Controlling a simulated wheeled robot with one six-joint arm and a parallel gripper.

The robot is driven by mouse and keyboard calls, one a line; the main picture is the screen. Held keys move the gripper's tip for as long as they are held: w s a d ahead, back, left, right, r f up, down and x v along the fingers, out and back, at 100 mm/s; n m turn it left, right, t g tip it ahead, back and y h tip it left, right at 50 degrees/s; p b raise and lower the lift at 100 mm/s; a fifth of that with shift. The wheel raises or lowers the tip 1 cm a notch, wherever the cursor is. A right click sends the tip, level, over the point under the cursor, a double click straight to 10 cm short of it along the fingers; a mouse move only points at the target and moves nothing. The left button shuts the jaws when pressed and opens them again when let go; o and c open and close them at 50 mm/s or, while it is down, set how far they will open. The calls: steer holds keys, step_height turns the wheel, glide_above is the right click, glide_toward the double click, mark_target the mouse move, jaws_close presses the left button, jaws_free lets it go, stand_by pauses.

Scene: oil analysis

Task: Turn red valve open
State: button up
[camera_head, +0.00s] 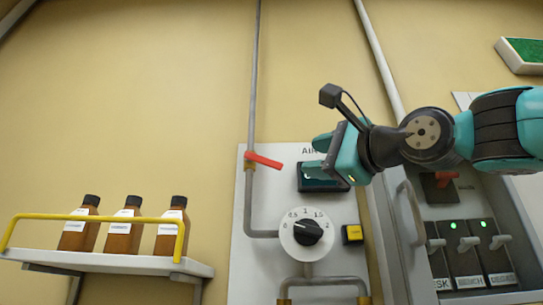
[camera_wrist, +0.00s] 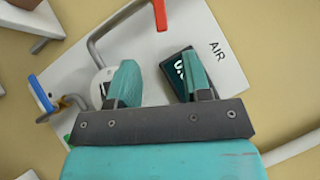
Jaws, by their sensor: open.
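The red valve (camera_head: 264,160) is a lever handle on a thin vertical grey pipe at the panel's upper left. In the head view it points right and slightly down, across the pipe. In the wrist view the red lever (camera_wrist: 160,14) shows at the top edge, beyond the fingertips and partly cut off. My gripper (camera_head: 318,158) is to the right of the lever, in front of the panel's dark display. In the wrist view my gripper (camera_wrist: 159,57) has its two teal fingers apart with nothing between them. It does not touch the lever.
The white AIR panel (camera_head: 250,205) carries a black dial (camera_head: 307,232), a yellow button (camera_head: 353,233) and a display (camera_head: 325,184). A shelf (camera_head: 110,262) with brown bottles stands left. A switch cabinet (camera_head: 405,235) with a handle is right. A blue handle (camera_wrist: 40,93) shows in the wrist view.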

mark_target(274, 164)
steer(key=p+x, duration=0.6)
steer(key=x, duration=0.6)
steer(key=shift+r+p, duration=0.15)
steer(key=shift+p, duration=0.15)
steer(key=shift+w+a, duration=0.25)
steer(key=shift+w, duration=0.1)
